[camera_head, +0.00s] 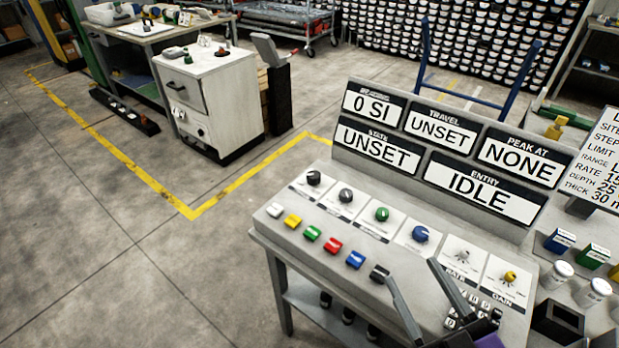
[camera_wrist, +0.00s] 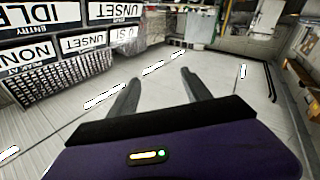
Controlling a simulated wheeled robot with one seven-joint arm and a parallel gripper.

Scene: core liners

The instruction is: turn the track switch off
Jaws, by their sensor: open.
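A grey control console (camera_head: 270,235) stands in the head view. Its front row holds small coloured switches or buttons: white (camera_head: 274,210), yellow (camera_head: 292,220), green (camera_head: 312,233), red (camera_head: 333,245), blue (camera_head: 354,259) and black (camera_head: 379,273). Behind them is a row of knobs on white plates, among them a black knob (camera_head: 314,178) and a blue knob (camera_head: 420,234). I cannot read which control is the track switch. My gripper (camera_head: 411,271) is open and empty over the console's right part, its left fingertip close to the black control. In the wrist view my gripper (camera_wrist: 160,76) points across the floor.
A display board (camera_head: 436,150) rises behind the knobs, reading UNSET, NONE and IDLE. A small keypad (camera_head: 470,312) lies beside my gripper. Jars (camera_head: 557,273) and coloured boxes stand at the right. Open floor (camera_head: 130,240) lies left of the console; a white cabinet (camera_head: 215,95) stands beyond.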

